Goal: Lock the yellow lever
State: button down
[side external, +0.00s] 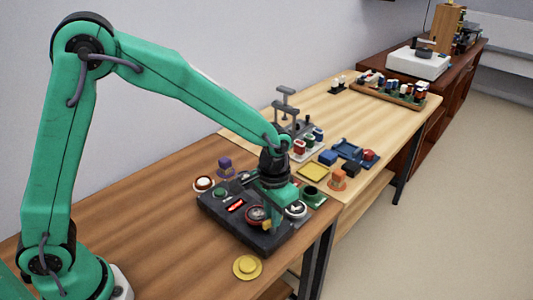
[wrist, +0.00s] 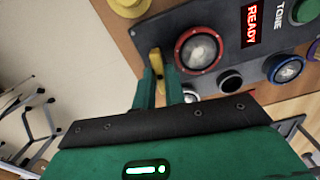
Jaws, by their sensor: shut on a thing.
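The yellow lever (wrist: 157,62) stands near the edge of the dark test panel (wrist: 205,80). My gripper (wrist: 159,82) has its green fingers closed at the lever, with the lever's far end showing past the fingertips. The near part of the lever is hidden by the fingers. In the side view my gripper (side external: 273,212) is low over the right part of the panel (side external: 230,222), and a small bit of yellow lever (side external: 267,225) shows beside it.
A red-ringed dial (wrist: 199,49) sits close beside the lever. A red READY display (wrist: 251,26), a black knob (wrist: 230,82) and a blue-ringed dial (wrist: 285,69) are further along. A yellow disc (side external: 247,267) lies on the table in front of the panel.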

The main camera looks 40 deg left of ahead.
jog(key=m, duration=0.8)
jog(key=shift+r, duration=0.1)
jog(key=m, duration=0.4)
jog(key=shift+m, duration=2.1)
jog(key=c, duration=1.5)
grip_release()
jog(key=shift+o, duration=0.2)
